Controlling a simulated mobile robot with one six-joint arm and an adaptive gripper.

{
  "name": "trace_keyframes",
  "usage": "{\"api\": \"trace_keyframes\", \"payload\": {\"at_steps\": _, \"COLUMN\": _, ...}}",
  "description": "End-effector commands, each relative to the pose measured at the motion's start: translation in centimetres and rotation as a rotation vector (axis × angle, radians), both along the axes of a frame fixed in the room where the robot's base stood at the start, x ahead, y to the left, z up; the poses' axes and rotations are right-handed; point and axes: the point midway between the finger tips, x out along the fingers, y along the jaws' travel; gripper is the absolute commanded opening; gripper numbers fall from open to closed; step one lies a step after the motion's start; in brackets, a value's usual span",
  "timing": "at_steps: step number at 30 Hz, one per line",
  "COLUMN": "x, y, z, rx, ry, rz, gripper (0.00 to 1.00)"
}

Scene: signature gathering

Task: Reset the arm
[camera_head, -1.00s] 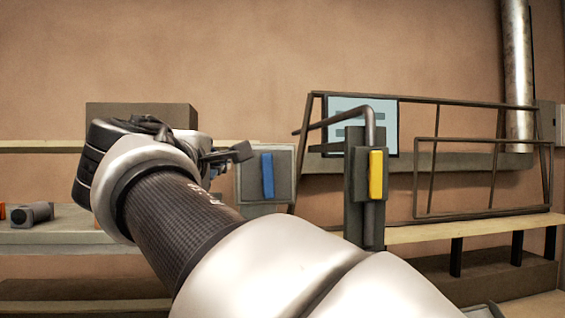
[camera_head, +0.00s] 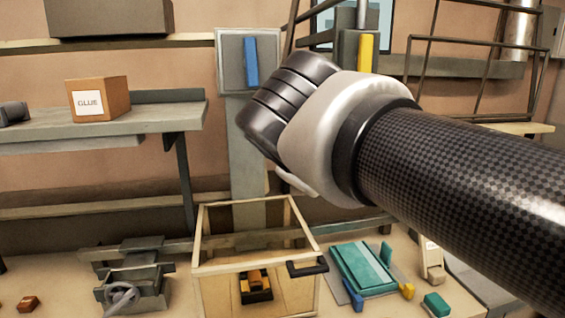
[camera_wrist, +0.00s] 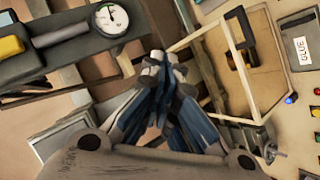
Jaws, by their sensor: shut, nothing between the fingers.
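My arm (camera_head: 460,185) comes in from the right in the head view, with its dark wrist housing (camera_head: 290,105) in front of the grey post. The fingers are mostly hidden behind the wrist there. In the wrist view my gripper (camera_wrist: 160,62) is shut, its blue-grey fingers together and empty. It appears above the bench area, beside the wood-framed crate (camera_wrist: 178,45). I cannot tell the exact height between them.
The crate (camera_head: 200,268) holds a black and orange object (camera_head: 256,287). A vise (camera_head: 133,288) stands to its left, a teal case (camera_head: 362,268) to its right. A glue box (camera_head: 98,98) sits on the left shelf (camera_head: 150,118). A blue-handled panel (camera_head: 233,62) stands behind my wrist.

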Motion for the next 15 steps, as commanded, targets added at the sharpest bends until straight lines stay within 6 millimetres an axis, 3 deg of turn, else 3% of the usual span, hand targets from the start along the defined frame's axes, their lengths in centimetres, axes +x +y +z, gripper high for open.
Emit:
{"api": "trace_keyframes", "payload": {"at_steps": 1, "x": -2.1, "y": -2.4, "z": -3.1, "rx": 0.064, "ry": 0.051, "rz": -0.060, "gripper": 0.00}}
{"api": "trace_keyframes", "payload": {"at_steps": 6, "x": -9.7, "y": -7.1, "z": -12.7, "rx": 0.304, "ry": 0.214, "rz": -0.258, "gripper": 0.00}}
{"api": "trace_keyframes", "payload": {"at_steps": 12, "x": -18.5, "y": -8.8, "z": -22.8, "rx": 0.591, "ry": 0.355, "rz": -0.497, "gripper": 0.00}}
{"api": "trace_keyframes", "payload": {"at_steps": 15, "x": -21.5, "y": -8.6, "z": -26.1, "rx": 0.700, "ry": 0.397, "rz": -0.585, "gripper": 0.00}}
